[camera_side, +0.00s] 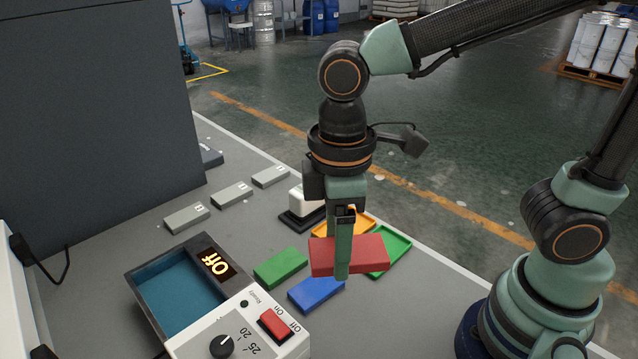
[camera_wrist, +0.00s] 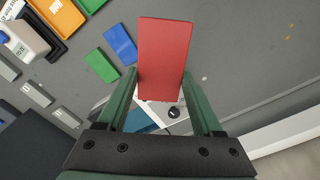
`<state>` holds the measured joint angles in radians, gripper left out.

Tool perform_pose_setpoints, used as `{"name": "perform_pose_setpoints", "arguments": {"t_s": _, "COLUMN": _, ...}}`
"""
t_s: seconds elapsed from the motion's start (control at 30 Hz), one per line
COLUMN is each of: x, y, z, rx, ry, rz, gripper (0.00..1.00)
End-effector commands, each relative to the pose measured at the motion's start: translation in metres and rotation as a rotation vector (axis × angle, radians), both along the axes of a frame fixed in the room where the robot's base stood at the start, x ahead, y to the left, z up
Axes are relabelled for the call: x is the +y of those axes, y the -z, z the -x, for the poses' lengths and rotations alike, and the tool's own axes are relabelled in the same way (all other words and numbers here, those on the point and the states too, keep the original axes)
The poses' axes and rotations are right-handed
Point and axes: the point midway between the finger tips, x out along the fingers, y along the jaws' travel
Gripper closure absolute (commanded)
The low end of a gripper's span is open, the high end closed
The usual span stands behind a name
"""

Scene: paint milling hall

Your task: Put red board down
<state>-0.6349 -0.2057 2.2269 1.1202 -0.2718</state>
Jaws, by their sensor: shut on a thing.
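The red board (camera_side: 366,252) is a flat rectangular block held between the fingers of my gripper (camera_side: 342,268). In the side view it hangs above the table, in front of the green tray and beside the blue board. It also shows in the wrist view (camera_wrist: 165,50), between the two green fingers of my gripper (camera_wrist: 160,95), its far end sticking out past the fingertips. My gripper points straight down and is shut on the board. The exact gap between the board and the table cannot be told.
A green board (camera_side: 280,268) and a blue board (camera_side: 316,293) lie on the table. Behind are an orange tray (camera_side: 352,225) and a green tray (camera_side: 398,243). Grey blocks (camera_side: 231,195) lie behind.

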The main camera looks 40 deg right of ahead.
Motion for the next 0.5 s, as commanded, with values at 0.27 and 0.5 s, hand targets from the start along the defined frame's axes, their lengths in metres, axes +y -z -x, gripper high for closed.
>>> {"name": "perform_pose_setpoints", "arguments": {"t_s": 0.27, "x": -0.078, "y": 0.006, "z": -0.062, "rx": 0.001, "ry": 0.456, "rz": 0.001, "gripper": 0.97}}
{"name": "perform_pose_setpoints", "arguments": {"t_s": 0.5, "x": -0.143, "y": 0.012, "z": -0.089, "rx": 0.002, "ry": 0.768, "rz": 0.001, "gripper": 0.97}}
